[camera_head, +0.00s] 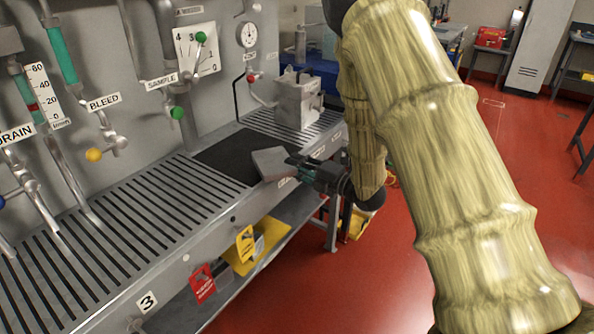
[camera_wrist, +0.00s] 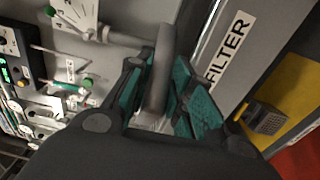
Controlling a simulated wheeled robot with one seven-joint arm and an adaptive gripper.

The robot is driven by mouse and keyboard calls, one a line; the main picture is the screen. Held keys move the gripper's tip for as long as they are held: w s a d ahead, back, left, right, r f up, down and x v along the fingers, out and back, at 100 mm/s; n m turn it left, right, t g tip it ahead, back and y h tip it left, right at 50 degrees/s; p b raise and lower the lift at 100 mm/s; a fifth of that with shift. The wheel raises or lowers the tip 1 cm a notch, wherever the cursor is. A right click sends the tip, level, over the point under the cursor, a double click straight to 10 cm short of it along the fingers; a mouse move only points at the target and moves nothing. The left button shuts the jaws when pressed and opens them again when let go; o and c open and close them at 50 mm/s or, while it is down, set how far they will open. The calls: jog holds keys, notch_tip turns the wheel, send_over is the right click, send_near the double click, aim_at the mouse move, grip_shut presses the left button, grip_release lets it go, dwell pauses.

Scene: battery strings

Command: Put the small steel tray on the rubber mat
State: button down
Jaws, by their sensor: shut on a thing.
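The small steel tray (camera_head: 272,163) is a flat grey piece held at the tip of my gripper (camera_head: 303,171), over the front right part of the rubber mat. The rubber mat (camera_head: 225,153) is a black sheet lying on the slatted bench. In the wrist view the tray (camera_wrist: 160,75) shows nearly edge-on between the green finger pads of my gripper (camera_wrist: 168,92), which are shut on it. The tray looks tilted. I cannot tell whether it touches the mat.
A grey metal box (camera_head: 298,100) stands on the slatted bench (camera_head: 150,205) beyond the mat. Valves and pipes, including the SAMPLE valve (camera_head: 176,113), project from the wall panel behind. Red and yellow tags (camera_head: 202,283) hang at the bench's front edge.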

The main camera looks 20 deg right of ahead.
jog(key=shift+f, duration=0.85)
jog(key=shift+f, duration=0.35)
jog(key=shift+f+b, duration=0.2)
jog(key=shift+b, duration=0.2)
jog(key=c, duration=1.3)
grip_release()
jog(key=shift+r, duration=0.1)
jog(key=shift+r, duration=0.15)
